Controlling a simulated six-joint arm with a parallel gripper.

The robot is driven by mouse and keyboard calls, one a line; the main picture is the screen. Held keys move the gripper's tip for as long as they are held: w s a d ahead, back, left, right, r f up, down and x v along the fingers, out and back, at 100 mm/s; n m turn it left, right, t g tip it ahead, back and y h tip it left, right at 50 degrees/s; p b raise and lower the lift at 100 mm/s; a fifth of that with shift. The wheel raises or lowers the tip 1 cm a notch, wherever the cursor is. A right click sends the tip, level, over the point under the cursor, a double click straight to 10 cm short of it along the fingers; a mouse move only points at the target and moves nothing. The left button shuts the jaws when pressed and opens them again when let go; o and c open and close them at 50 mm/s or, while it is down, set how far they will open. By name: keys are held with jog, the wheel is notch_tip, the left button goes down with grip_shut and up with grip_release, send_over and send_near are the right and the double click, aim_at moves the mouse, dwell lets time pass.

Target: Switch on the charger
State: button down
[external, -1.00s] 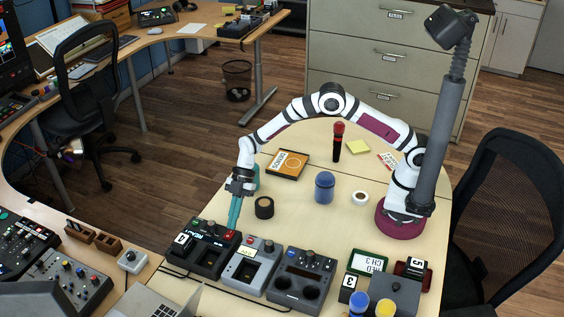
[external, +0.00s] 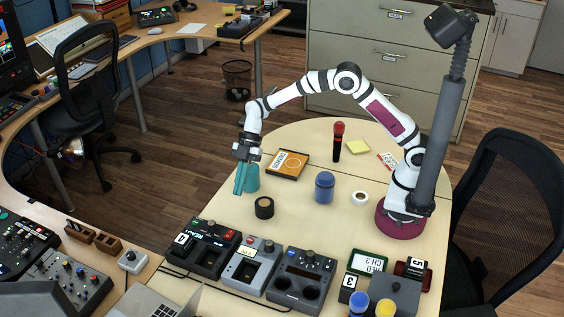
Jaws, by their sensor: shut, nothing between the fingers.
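Three charger-like units stand in a row along the front of the table. The middle one is a grey unit (external: 250,265) with a yellow label and a dark slot. The right one is a dark grey unit (external: 301,278) with a knob and two round wells. Which is the charger, and whether it is on, I cannot tell. My gripper (external: 238,190) has teal fingers, shut and empty, pointing down above the table behind the black unit, clear of it.
A teal cup (external: 252,177) is close behind my gripper. A dark roll (external: 264,208), a blue jar (external: 324,187), a white tape roll (external: 360,198), an orange-black box (external: 288,164) and a red-topped microphone (external: 337,142) stand around. A small display (external: 368,262) is at right.

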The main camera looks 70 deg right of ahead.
jog(key=shift+d+f+v, duration=0.15)
jog(key=shift+v, duration=0.75)
jog(key=shift+d+f+v, duration=0.1)
jog(key=shift+d+v, duration=0.1)
jog(key=shift+v, duration=0.7)
jog(key=shift+s, duration=0.1)
jog(key=s+d+r+m+h, duration=0.1)
jog(key=s+d+r+m, duration=0.2)
jog(key=s+m, duration=0.25)
jog(key=s+d+r+m+h, duration=0.1)
jog(key=s+d+r+m, duration=0.3)
jog(key=s, duration=0.3)
jog(key=s+d+f+m+h, duration=0.1)
jog(key=s+d+m+h, duration=0.1)
jog(key=s+d+m, duration=0.2)
jog(key=s+d+f+m+h, duration=0.1)
jog(key=s+d+m, duration=0.3)
jog(key=s+m, duration=0.6)
jog(key=s, duration=0.7)
jog(key=shift+s+f+h, duration=0.15)
jog(key=shift+f+h, duration=0.15)
jog(key=shift+h, duration=0.1)
jog(key=shift+d, duration=0.15)
